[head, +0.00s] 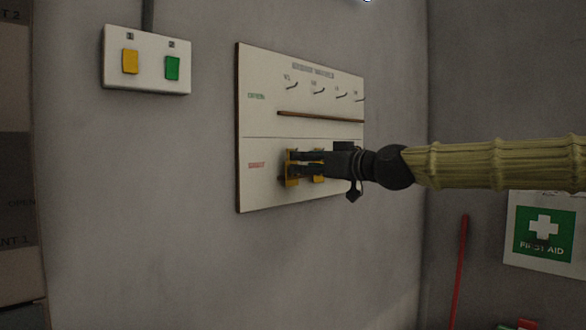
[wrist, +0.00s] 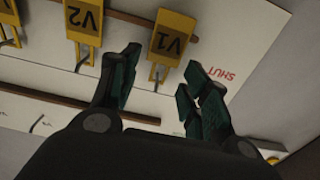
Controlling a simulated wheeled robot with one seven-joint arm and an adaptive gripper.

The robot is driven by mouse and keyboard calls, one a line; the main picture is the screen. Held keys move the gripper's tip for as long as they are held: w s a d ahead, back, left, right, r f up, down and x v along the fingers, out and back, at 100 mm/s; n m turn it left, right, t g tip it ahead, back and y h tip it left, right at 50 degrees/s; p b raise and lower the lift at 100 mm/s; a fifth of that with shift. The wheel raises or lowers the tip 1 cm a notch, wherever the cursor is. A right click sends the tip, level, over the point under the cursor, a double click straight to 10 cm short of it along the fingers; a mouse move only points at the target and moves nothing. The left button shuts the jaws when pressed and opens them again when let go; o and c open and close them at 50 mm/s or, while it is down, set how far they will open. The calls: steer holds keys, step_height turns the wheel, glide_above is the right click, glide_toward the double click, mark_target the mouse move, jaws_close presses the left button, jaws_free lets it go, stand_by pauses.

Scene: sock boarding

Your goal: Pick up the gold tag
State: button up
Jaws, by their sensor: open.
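Several gold tags hang on the lower, red-labelled row of a white wall board (head: 258,120). In the wrist view, the gold tag marked V1 (wrist: 173,34) lies just beyond and between my fingertips, with the tag marked V2 (wrist: 86,22) to its left. A third gold tag is cut off at the left edge. My gripper (head: 291,163) is at the leftmost tag (head: 292,181) in the head view and partly covers the tags. My gripper (wrist: 160,60) is open, with one finger on each side of V1's lower end in the picture. I cannot tell whether either finger touches it.
A brown ledge (head: 320,117) crosses the board above the tags, and several hooks (head: 318,91) in the upper row are bare. A switch box (head: 147,60) with yellow and green buttons is on the wall at left. A first aid sign (head: 543,235) and red pole (head: 459,270) are at right.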

mark_target(287, 159)
steer(key=x, duration=0.1)
steer(key=p+x, duration=0.1)
steer(key=x, duration=0.1)
steer(key=shift+a+r+p, duration=0.2)
steer(key=shift+r+p, duration=0.1)
steer(key=shift+w+a+f, duration=0.1)
steer(key=shift+w+a, duration=0.1)
steer(key=shift+w, duration=0.1)
steer(key=c, duration=0.4)
steer(key=shift+s, duration=0.1)
steer(key=s+d+r+b, duration=0.1)
steer(key=s+d+r, duration=0.1)
steer(key=s+d, duration=0.1)
steer(key=s+d+r+b, duration=0.2)
steer(key=s+d+r, duration=0.1)
steer(key=s+d+r+b, duration=0.2)
steer(key=s+d+r, duration=0.1)
steer(key=d, duration=0.1)
steer(key=shift+s, duration=0.4)
